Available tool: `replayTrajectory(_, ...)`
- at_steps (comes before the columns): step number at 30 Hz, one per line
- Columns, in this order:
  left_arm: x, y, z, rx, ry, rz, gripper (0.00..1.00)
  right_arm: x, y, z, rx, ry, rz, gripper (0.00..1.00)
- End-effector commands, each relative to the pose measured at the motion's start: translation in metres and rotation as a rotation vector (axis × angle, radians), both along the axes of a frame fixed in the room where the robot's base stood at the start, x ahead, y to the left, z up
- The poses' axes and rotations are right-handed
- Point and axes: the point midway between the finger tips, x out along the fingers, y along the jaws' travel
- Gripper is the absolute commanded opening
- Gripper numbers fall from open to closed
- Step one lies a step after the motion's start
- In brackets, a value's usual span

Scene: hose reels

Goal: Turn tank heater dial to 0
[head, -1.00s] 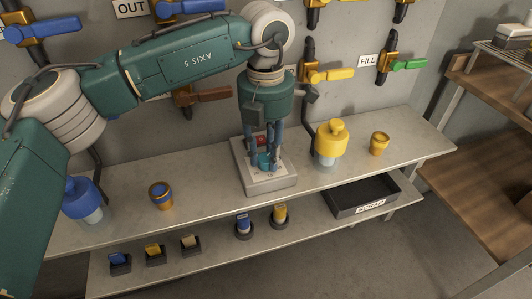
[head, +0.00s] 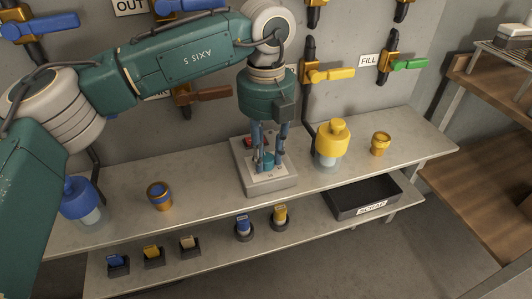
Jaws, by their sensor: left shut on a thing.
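The tank heater box (head: 269,190) is a grey block with a pale top panel, standing on the bench. Its teal dial (head: 266,161) sits on the panel, partly hidden by my fingers. My left gripper (head: 268,160) reaches straight down from above and is shut on the dial. A red part (head: 249,142) shows at the back of the panel. The dial's pointer and the panel marks are too small to read. My right gripper is not in view.
A yellow-capped bottle (head: 332,146) and a gold cup (head: 380,144) stand right of the box. Below are a black scrap tray (head: 352,203) and several small holders. Valves line the wall behind.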

Motion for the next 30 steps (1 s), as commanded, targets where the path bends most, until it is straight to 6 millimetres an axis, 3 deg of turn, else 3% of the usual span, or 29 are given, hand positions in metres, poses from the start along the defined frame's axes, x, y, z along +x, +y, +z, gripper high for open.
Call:
replayTrajectory(23,-0.0007,0.0000,0.0000,0.001,0.002,0.097,0.02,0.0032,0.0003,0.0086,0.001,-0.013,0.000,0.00)
replayTrajectory(24,-0.0007,0.0000,0.0000,0.001,0.002,0.097,0.36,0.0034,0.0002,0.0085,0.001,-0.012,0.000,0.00)
replayTrajectory(26,-0.0007,-0.0001,-0.0001,0.001,0.002,0.096,0.47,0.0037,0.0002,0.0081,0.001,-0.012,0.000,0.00)
replayTrajectory(30,-0.0006,-0.0002,-0.0002,0.001,0.001,0.096,0.47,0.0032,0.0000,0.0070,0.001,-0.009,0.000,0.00)
